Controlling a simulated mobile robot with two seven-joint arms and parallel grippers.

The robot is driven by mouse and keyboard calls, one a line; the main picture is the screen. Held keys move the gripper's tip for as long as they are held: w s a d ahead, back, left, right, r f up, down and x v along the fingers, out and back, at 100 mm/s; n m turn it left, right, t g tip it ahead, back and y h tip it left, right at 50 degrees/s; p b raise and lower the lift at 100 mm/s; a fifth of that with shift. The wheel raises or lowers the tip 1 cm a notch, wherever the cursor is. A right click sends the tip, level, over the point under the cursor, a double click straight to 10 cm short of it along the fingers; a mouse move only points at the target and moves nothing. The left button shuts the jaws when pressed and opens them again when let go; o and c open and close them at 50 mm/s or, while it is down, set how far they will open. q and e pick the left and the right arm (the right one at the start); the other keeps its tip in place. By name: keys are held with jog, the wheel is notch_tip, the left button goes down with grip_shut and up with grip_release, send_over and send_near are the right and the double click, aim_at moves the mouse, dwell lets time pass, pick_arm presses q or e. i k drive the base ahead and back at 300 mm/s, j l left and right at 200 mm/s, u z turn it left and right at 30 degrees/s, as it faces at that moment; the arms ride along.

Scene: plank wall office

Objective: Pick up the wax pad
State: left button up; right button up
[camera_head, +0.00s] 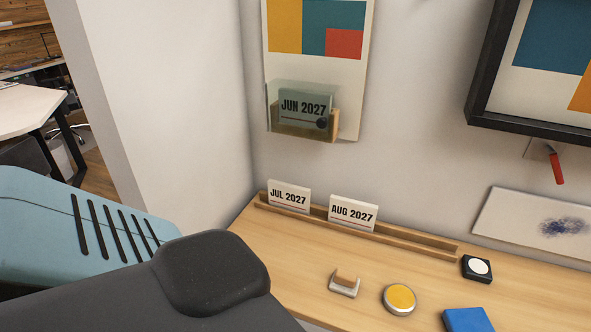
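A round yellow pad in a silver-rimmed tin (399,299), which looks like the wax pad, lies flat on the wooden desk (300,277) near the bottom of the view. Nothing touches it. A large teal and dark grey part of my own arm fills the lower left, to the left of the tin. No gripper fingers of either arm show.
Near the tin are a small wood-topped block (345,282), a blue pad (468,320) cut by the lower edge, and a black square with a white disc (477,268). A wooden rail (400,240) holds JUL 2027 (289,197) and AUG 2027 (353,213) cards. A wall pocket holds JUN 2027 (304,108).

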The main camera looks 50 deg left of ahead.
aim_at(344, 283)
jog(key=j+u, duration=0.15)
jog(key=u, duration=0.3)
jog(key=j+u, duration=0.15)
jog(key=u, duration=0.3)
jog(key=z, duration=1.2)
jog(key=u, duration=1.2)
jog(key=k+l+u, duration=0.1)
jog(key=u, duration=0.15)
jog(key=k+u, duration=0.3)
jog(key=i, duration=0.5)
